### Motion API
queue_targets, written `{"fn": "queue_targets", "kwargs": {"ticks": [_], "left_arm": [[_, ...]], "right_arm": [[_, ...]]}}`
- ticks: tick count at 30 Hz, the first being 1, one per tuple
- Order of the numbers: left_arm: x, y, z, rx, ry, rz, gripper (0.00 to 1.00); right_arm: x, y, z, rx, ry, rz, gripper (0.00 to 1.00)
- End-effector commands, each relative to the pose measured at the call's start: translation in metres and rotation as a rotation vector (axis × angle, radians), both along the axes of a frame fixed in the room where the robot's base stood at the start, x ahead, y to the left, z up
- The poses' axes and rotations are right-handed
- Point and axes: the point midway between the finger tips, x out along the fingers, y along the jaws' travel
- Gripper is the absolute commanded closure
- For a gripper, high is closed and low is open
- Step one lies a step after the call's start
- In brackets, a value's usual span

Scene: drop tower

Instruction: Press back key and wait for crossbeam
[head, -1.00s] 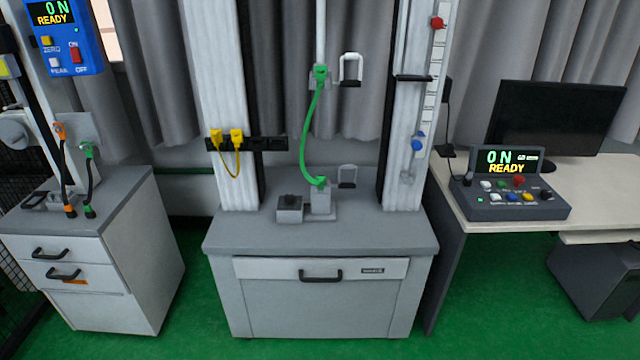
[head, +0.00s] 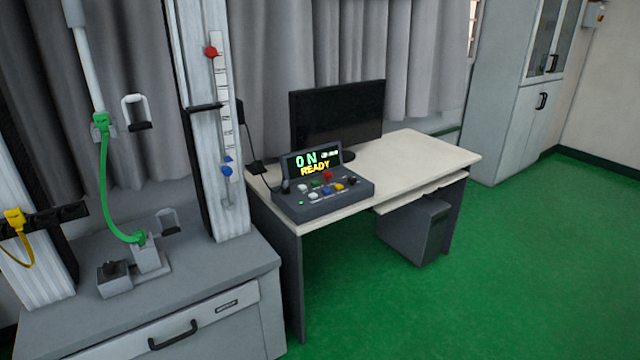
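The control console (head: 322,192) sits on the left part of the desk, with a lit screen (head: 312,163) reading "0 N" and "READY". Its keys are white, green, red, blue and yellow, with black knobs; I cannot read which one is the back key. The crossbeam is not clearly identifiable. The tower's right column (head: 208,130) carries a scale with a red marker (head: 210,52) and a blue marker (head: 227,170). A green cable (head: 106,185) hangs between an upper and a lower fixture. Neither of my grippers is in view.
The pale desk (head: 415,155) holds a dark monitor (head: 338,118), with a computer case (head: 412,230) beneath. The grey tower cabinet (head: 240,285) stands at the left. A tall grey cabinet (head: 520,100) is at the back right. Green floor (head: 500,280) is clear at right.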

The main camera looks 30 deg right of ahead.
Motion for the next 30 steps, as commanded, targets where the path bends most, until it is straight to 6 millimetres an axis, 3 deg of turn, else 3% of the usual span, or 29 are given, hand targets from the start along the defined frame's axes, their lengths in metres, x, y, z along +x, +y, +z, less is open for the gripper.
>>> {"fn": "queue_targets", "kwargs": {"ticks": [11,15,30], "left_arm": [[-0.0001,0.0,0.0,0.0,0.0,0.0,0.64],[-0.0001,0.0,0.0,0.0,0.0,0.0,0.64],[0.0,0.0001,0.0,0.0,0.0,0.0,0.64]], "right_arm": [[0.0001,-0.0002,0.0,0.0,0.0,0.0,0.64],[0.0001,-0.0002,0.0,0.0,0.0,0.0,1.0],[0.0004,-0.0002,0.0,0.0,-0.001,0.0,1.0]]}}
